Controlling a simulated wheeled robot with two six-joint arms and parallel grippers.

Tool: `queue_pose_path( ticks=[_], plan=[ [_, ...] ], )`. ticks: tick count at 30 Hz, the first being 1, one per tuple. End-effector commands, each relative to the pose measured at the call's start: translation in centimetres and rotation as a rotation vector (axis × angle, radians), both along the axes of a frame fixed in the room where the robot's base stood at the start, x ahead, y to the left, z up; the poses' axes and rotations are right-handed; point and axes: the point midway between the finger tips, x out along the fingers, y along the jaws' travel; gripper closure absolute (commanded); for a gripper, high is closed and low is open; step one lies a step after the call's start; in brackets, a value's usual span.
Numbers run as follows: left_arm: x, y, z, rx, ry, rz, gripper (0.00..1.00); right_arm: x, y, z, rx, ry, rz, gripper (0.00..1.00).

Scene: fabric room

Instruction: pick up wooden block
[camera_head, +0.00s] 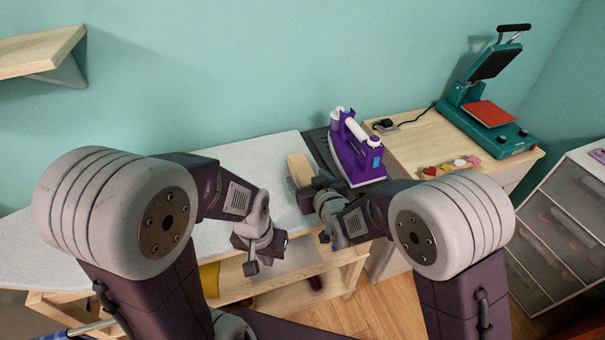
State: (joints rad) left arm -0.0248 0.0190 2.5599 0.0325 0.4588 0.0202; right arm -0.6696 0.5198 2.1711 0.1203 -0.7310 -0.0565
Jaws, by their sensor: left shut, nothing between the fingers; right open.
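The wooden block (299,167) is a pale, long piece lying on the light grey ironing surface (262,152), near its right end. My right gripper (309,189) is open at the near end of the block and partly covers it. I cannot tell whether its fingers touch the block or stand around it. My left gripper (258,255) is shut and empty, lower and to the left, by the front edge of the surface.
A purple iron (353,150) stands on a dark pad just right of the block. A wooden cabinet (409,150) carries a teal heat press (487,115) and small coloured pieces. A drawer unit (563,220) stands at the right. The surface left of the block is clear.

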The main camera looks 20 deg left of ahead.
Motion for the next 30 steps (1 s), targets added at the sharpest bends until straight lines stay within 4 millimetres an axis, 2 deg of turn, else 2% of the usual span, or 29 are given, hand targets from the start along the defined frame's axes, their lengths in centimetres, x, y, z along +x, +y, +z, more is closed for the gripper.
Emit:
queue_pose_path(
  ticks=[5, 12, 20, 23, 28, 30],
  plan=[
    [0.0, 0.0, 0.0, 0.0, 0.0, 0.0, 1.0, 0.7, 0.4, -0.3, -0.001, 0.001, -0.001, 0.25],
    [0.0, 0.0, 0.1, 0.0, 0.0, 0.0, 1.0, 4.0, 2.4, -1.6, -0.001, 0.002, -0.001, 0.25],
    [0.0, 0.0, 0.1, 0.0, 0.0, 0.0, 1.0, 4.4, 2.7, -1.7, -0.001, 0.001, -0.001, 0.25],
    [0.0, 0.0, 0.1, 0.0, 0.0, 0.0, 1.0, 4.4, 2.7, -1.7, -0.001, 0.001, -0.001, 0.51],
    [0.0, 0.0, 0.1, 0.0, 0.0, 0.0, 1.0, 4.4, 2.7, -1.7, -0.001, 0.001, -0.001, 0.98],
    [0.0, 0.0, 0.1, 0.0, 0.0, 0.0, 1.0, 4.4, 2.7, -1.6, 0.0, -0.001, -0.001, 1.0]
  ],
)
